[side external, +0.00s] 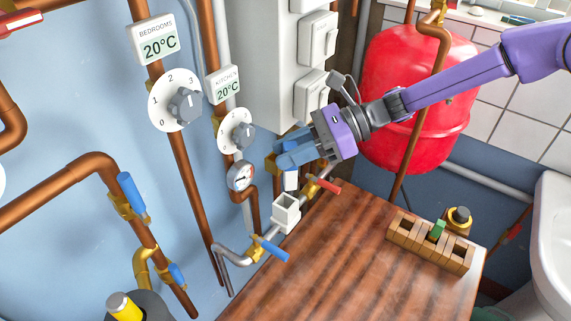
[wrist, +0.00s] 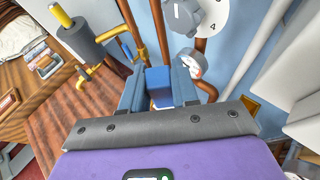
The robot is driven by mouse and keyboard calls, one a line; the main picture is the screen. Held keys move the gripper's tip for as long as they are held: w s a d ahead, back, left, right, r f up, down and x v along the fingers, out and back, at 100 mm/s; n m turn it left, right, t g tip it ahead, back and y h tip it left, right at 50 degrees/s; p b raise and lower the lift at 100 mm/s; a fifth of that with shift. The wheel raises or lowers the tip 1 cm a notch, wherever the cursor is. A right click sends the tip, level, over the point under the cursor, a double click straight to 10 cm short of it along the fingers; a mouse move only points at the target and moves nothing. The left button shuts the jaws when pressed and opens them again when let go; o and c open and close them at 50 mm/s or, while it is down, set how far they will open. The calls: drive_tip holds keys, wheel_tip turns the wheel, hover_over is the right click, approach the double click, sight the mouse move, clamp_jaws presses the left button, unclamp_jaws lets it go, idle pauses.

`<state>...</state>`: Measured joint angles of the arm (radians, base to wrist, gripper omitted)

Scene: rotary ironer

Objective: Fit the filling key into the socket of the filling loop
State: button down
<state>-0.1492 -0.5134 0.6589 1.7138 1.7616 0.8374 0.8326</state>
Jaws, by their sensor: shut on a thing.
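The filling key (side external: 291,181) hangs below my gripper (side external: 291,156) in the side view; its visible lower part is pale, and its upper part is hidden by the fingers. In the wrist view a blue block, the key's upper part (wrist: 158,83), sits between the two blue fingers of my gripper (wrist: 159,92), which is shut on it. The filling loop's socket (side external: 286,213) is a white, square, open-topped box on the pipe at the table's edge. The key is above the socket and apart from it, slightly to the right in the side view.
A red-handled valve (side external: 325,185) and a blue-handled valve (side external: 272,250) flank the socket. A pressure gauge (side external: 241,176) and copper pipes stand close to the left. A wooden slotted block (side external: 430,241) holding a green piece sits right on the clear wooden table (side external: 340,265).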

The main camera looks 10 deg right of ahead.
sight(285, 171)
drive_tip(key=shift+w+a+f, duration=0.25)
drive_tip(key=shift+f, duration=0.15)
drive_tip(key=shift+w+a+f, duration=0.1)
drive_tip(key=shift+a+f, duration=0.05)
drive_tip(key=shift+f, duration=1.6)
drive_tip(key=shift+f, duration=0.6)
drive_tip(key=c, duration=0.8)
unclamp_jaws()
drive_tip(key=shift+c, duration=0.2)
drive_tip(key=shift+r, duration=0.1)
drive_tip(key=shift+r, duration=0.3)
drive_tip(key=v, duration=1.2)
drive_tip(key=shift+r, duration=0.15)
